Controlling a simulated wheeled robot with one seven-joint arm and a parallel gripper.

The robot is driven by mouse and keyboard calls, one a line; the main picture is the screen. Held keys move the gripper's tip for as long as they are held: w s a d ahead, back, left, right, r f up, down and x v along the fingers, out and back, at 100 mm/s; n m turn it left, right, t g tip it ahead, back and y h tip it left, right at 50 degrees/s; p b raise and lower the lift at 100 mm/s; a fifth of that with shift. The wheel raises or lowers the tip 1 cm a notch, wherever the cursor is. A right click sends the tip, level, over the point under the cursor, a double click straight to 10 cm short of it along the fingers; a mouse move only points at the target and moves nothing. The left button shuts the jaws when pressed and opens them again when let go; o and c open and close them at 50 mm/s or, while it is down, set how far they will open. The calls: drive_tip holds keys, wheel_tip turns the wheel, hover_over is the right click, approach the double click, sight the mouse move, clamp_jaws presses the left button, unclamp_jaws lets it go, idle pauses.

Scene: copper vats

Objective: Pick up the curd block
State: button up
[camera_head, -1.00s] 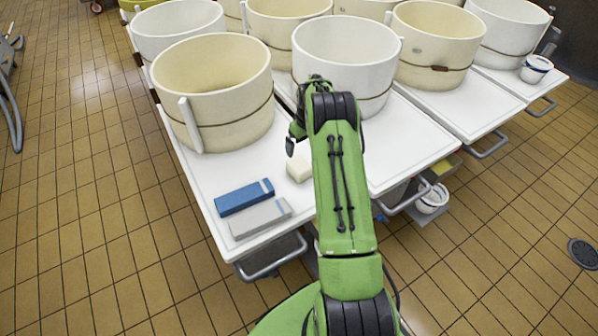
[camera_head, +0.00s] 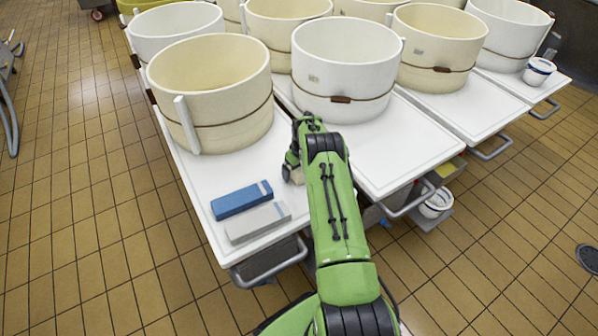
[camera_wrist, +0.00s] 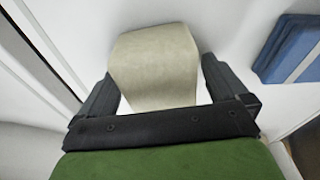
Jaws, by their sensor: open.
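The curd block (camera_wrist: 154,60) is a pale cream block on the white table top. In the wrist view it lies between the two dark fingers of my gripper (camera_wrist: 158,92), which are apart, with white surface showing beside the block. In the head view my gripper (camera_head: 291,166) is down at the table, and the curd block (camera_head: 298,177) is mostly hidden behind it and my arm.
A blue block (camera_head: 242,200) and a grey block (camera_head: 257,222) lie near the front edge of the white table (camera_head: 185,170). A large cream vat (camera_head: 215,105) stands behind them. A white vat (camera_head: 345,75) stands behind my gripper.

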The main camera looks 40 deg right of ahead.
drive_tip(key=shift+f, duration=0.15)
drive_tip(key=shift+c, duration=0.5)
drive_tip(key=c, duration=1.2)
